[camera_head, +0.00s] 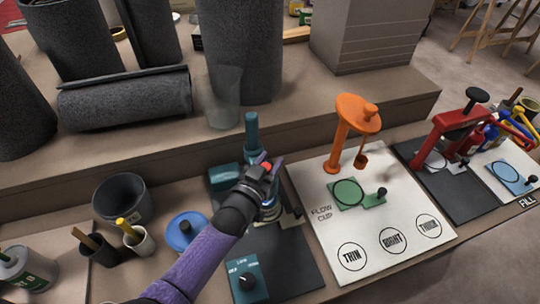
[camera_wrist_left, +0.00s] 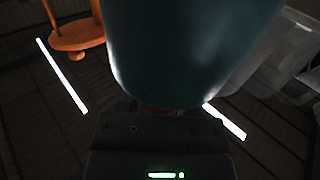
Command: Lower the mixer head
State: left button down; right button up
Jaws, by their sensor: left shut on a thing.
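The teal mixer (camera_head: 252,132) stands on a dark mat, with its upper part pointing upward. My left gripper (camera_head: 268,170) is at the mixer, in front of its middle, and hides part of it. In the left wrist view a large teal rounded body (camera_wrist_left: 190,45), which looks like the mixer head, fills the space between the fingers, and the gripper is shut on it. A teal control box (camera_head: 247,280) with a black knob sits at the near end of the mat. A can (camera_head: 268,212) shows partly below the gripper. My right gripper is not in view.
An orange flow-cup stand (camera_head: 342,140) is on a white board at the right. A red press (camera_head: 450,125) stands farther right. A blue lid (camera_head: 186,230), a dark bucket (camera_head: 122,198) and brush cups are at the left.

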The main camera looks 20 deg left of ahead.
pick_arm(q)
jog(key=shift+s+f, duration=0.1)
jog(key=shift+f, duration=0.25)
jog(key=c, duration=0.6)
grip_release()
jog(key=shift+o, duration=1.4)
jog(key=shift+r, duration=0.1)
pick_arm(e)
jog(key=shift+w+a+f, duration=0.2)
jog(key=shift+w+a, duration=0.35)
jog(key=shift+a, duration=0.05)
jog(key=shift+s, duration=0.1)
